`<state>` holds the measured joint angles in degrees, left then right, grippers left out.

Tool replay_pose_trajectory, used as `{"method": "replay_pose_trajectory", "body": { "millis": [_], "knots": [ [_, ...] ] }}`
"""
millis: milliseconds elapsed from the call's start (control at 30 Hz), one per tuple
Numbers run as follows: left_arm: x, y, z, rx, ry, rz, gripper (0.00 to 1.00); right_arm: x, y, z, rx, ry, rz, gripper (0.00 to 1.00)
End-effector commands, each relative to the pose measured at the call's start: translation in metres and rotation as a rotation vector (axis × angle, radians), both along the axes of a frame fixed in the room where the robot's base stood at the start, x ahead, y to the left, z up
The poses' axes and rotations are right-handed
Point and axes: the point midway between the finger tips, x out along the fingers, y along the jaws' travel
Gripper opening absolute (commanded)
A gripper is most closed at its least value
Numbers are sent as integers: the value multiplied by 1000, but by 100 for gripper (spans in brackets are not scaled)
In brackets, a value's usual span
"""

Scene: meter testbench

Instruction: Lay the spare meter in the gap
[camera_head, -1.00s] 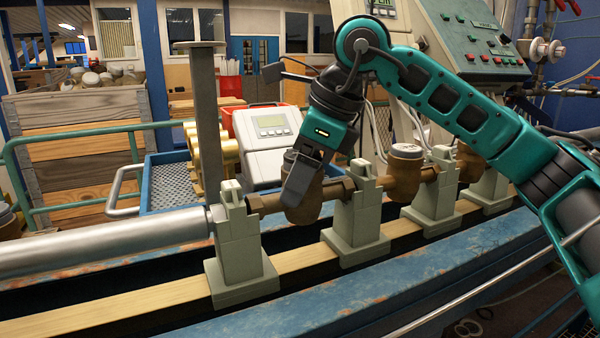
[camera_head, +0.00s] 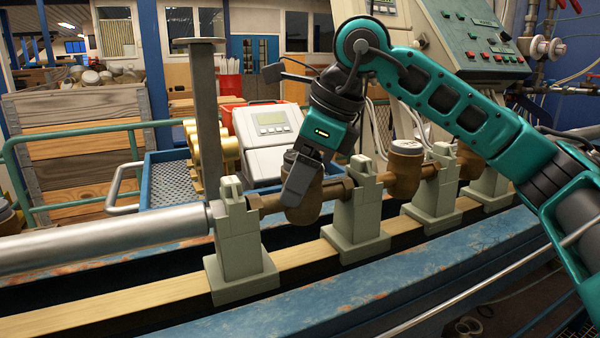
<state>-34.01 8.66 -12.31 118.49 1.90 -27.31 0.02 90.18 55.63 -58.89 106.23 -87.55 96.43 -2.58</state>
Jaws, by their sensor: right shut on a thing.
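The spare meter (camera_head: 306,209), a brown bronze body, is held in my right gripper (camera_head: 298,192), whose fingers are shut on it and hide part of it. It sits between two grey-green supports, the left one (camera_head: 238,245) and the middle one (camera_head: 357,222), in line with the pipe fittings on both sides. Whether it rests on them or hangs just above, I cannot tell. Another brown meter (camera_head: 403,176) with a pale top stands in the row to the right. My left gripper is not in view.
A silver cylinder (camera_head: 110,240) lies left of the row. A wooden rail (camera_head: 130,310) runs under the supports on the blue bench (camera_head: 400,265). A grey display unit (camera_head: 268,140), a blue mesh tray (camera_head: 170,185) and an upright post (camera_head: 206,120) stand behind.

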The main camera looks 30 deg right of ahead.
Motion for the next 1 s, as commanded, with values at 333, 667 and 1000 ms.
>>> {"method": "replay_pose_trajectory", "body": {
  "millis": [333, 667, 1000],
  "knots": [
    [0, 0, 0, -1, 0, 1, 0, 0, 0, 1, 1, -2, 0, 99],
    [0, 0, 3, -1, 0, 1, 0, 0, 0, 2, -1, 3, 1, 99],
    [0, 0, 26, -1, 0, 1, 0, 0, 0, 30, 1, 1, 0, 99]
  ]
}}
